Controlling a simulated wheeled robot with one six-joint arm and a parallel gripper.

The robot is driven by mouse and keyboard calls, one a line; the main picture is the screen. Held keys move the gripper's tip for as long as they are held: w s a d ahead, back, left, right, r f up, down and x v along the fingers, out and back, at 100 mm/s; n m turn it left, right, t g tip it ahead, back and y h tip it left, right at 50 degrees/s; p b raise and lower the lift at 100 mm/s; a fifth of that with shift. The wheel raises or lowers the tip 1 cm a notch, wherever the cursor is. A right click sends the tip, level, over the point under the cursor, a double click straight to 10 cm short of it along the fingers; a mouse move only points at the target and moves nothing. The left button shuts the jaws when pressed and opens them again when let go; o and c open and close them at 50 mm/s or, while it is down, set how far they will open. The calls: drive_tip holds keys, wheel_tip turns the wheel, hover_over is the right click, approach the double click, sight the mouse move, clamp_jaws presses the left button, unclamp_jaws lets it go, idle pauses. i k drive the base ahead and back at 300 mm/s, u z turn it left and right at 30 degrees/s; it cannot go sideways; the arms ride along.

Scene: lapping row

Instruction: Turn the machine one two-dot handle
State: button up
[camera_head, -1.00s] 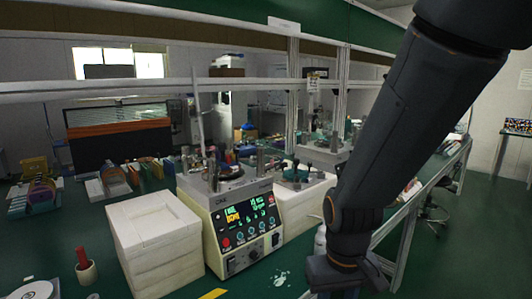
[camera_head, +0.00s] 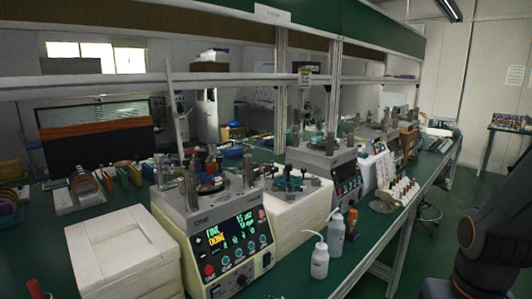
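Machine one (camera_head: 203,223) is a cream and grey lapping machine, left of centre on the green bench. Its label appears to read ONE. Its black front panel (camera_head: 236,246) carries a lit green and yellow display, several buttons and a knob. Upright metal posts and a round plate (camera_head: 210,184) are on its top. I cannot make out which part is the two-dot handle; any dots are too small to tell. My gripper is out of view; only dark links of my arm show at the lower right, apart from the machine.
A white block stack (camera_head: 125,245) stands left of the machine. A white block with teal-handled parts (camera_head: 290,182) stands right of it. White squeeze bottles (camera_head: 320,259) stand near the bench's front edge. Another machine (camera_head: 335,165) is farther back. The aisle at right looks clear.

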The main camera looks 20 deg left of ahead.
sight(248, 161)
drive_tip(key=u, duration=0.1)
drive_tip(key=i, duration=0.7)
drive_tip(key=u, duration=1.6)
